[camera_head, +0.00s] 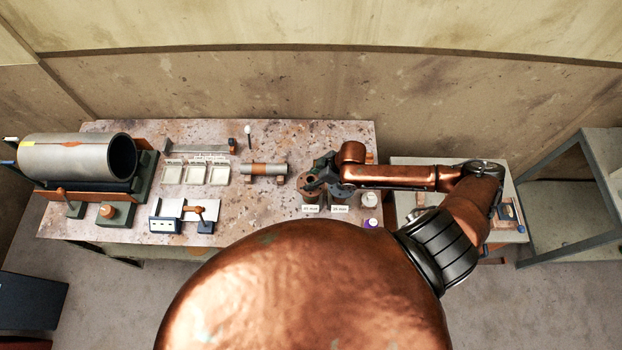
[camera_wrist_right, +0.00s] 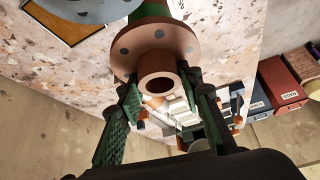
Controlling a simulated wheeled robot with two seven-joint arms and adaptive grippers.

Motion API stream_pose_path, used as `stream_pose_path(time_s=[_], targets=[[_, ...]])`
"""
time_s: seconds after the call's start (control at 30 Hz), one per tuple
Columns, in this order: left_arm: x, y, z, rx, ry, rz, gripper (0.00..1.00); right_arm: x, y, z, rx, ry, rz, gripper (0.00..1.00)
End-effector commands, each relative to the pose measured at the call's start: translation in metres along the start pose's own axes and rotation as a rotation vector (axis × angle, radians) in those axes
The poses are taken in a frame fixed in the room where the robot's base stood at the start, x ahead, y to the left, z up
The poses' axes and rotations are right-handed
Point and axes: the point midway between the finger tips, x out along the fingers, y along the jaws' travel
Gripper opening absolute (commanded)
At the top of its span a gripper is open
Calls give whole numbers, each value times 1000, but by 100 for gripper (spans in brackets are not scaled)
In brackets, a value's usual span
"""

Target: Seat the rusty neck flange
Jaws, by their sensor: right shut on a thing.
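The rusty neck flange (camera_wrist_right: 158,47) shows large in the right wrist view, a brown disc with bolt holes and a short hollow neck (camera_wrist_right: 160,85) facing the camera. My right gripper (camera_wrist_right: 161,92) is shut on the neck, one green padded finger on each side. A green cylinder (camera_wrist_right: 149,10) shows directly behind the disc; I cannot tell whether the two touch. My left gripper is not in view.
A grey disc (camera_head: 342,191) tops the right-hand stand beside my gripper. A short pipe with a rusty band (camera_head: 263,170) lies left of it. White trays (camera_head: 196,174) and a large lined pipe (camera_head: 78,157) are further left. A white bottle (camera_head: 369,199) stands close on the right.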

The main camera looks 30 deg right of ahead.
Motion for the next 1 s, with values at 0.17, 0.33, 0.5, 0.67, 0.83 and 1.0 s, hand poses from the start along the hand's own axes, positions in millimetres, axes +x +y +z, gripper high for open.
stream_pose_path(time_s=[0.17,0.33,0.5,0.67,0.83,1.0], targets=[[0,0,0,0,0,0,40,1,0,-1,-1,3,1,0],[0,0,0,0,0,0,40,3,0,0,-1,3,1,0],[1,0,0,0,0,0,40,5,0,2,-1,3,1,0],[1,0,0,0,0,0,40,6,0,2,-1,3,1,35],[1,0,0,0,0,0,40,6,0,3,-1,2,1,46],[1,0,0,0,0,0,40,6,0,3,-1,1,0,54]])
